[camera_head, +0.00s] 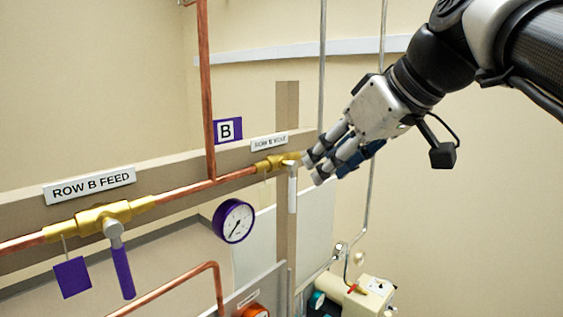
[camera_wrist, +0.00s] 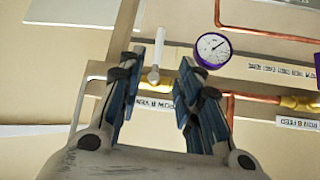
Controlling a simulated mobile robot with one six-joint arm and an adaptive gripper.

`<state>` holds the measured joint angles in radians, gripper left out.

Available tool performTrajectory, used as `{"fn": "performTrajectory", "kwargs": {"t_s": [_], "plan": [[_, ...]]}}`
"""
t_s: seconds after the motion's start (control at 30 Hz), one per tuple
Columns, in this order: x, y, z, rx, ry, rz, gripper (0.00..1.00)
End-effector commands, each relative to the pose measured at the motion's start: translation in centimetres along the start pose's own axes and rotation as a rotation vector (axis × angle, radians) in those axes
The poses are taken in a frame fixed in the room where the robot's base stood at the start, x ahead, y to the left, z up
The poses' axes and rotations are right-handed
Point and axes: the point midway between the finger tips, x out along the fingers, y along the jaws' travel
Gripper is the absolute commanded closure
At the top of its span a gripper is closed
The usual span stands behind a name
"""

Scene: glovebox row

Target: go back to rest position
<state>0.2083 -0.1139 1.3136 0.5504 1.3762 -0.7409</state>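My gripper (camera_head: 314,168) is at the upper right in the head view, beside the brass vent valve (camera_head: 272,163) on the right end of the copper pipe. That valve's white handle (camera_head: 292,194) hangs straight down just left of my fingertips. In the wrist view, my gripper's (camera_wrist: 161,60) two blue-padded fingers stand apart. The white handle (camera_wrist: 155,58) shows between them in the picture, with gaps on both sides. My gripper holds nothing. I cannot tell how far the handle lies beyond the fingertips.
A brass feed valve (camera_head: 103,217) with a purple handle (camera_head: 123,272) is at left, a purple tag (camera_head: 72,277) hanging beside it. A purple-rimmed gauge (camera_head: 233,221) hangs below the pipe. A beige machine (camera_head: 357,293) stands low at right. Vertical pipes pass behind my gripper.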

Motion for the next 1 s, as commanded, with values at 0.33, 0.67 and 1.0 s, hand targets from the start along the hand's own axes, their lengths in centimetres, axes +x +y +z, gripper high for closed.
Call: {"fn": "performTrajectory", "kwargs": {"t_s": [0.33,0.67,1.0], "plan": [[0.0,0.0,0.0,0.000,0.000,0.000,0.68],[6.3,-1.6,10.4,0.133,-0.086,0.048,0.68],[17.7,-4.8,33.0,0.355,-0.244,0.192,0.68]]}}
